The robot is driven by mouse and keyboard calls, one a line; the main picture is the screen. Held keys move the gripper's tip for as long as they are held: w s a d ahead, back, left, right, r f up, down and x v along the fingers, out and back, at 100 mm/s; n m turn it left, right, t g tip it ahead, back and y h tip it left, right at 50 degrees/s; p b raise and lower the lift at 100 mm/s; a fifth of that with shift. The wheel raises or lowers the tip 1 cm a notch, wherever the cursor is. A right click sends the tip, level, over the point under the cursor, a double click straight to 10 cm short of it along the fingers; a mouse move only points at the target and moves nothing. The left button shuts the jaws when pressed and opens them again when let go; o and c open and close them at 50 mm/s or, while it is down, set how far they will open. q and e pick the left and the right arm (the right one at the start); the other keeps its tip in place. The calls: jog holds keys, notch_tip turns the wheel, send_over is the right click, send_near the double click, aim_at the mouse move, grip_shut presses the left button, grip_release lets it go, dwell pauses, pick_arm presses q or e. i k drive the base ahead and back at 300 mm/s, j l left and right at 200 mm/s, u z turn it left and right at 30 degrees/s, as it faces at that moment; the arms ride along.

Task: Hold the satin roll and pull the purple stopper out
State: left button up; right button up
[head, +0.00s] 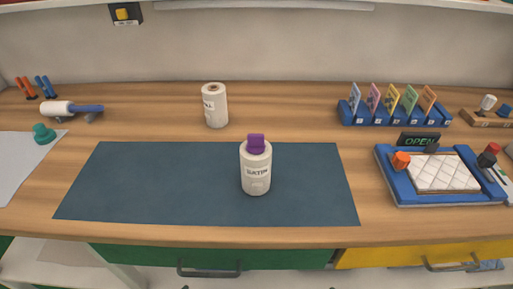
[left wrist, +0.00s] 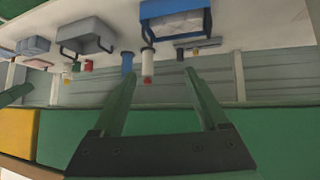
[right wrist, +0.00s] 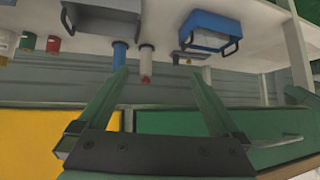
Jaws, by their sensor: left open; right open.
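The satin roll (head: 256,172) is a cream upright cylinder with a dark "SATIN" label, standing on the blue mat (head: 150,185). The purple stopper (head: 256,143) sits in its top and sticks up above the rim. My left gripper (left wrist: 155,78) is open and empty in the left wrist view. My right gripper (right wrist: 160,78) is open and empty in the right wrist view. Neither wrist view shows the satin roll or the stopper. The head view shows neither gripper on the table.
Another cream roll (head: 215,105) stands behind the mat. A blue card rack (head: 395,116) and a blue tray with a quilted white pad (head: 390,178) are at right. A teal knob (head: 43,133) and a lint roller (head: 58,109) are at left. The mat's left part is clear.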

aim_at(255, 145)
jog(key=k+j, duration=0.3)
jog(key=j, duration=0.15)
jog(key=k+j, duration=0.35)
jog(key=i+j, duration=0.1)
jog(key=i, duration=0.4)
jog(key=z, duration=0.05)
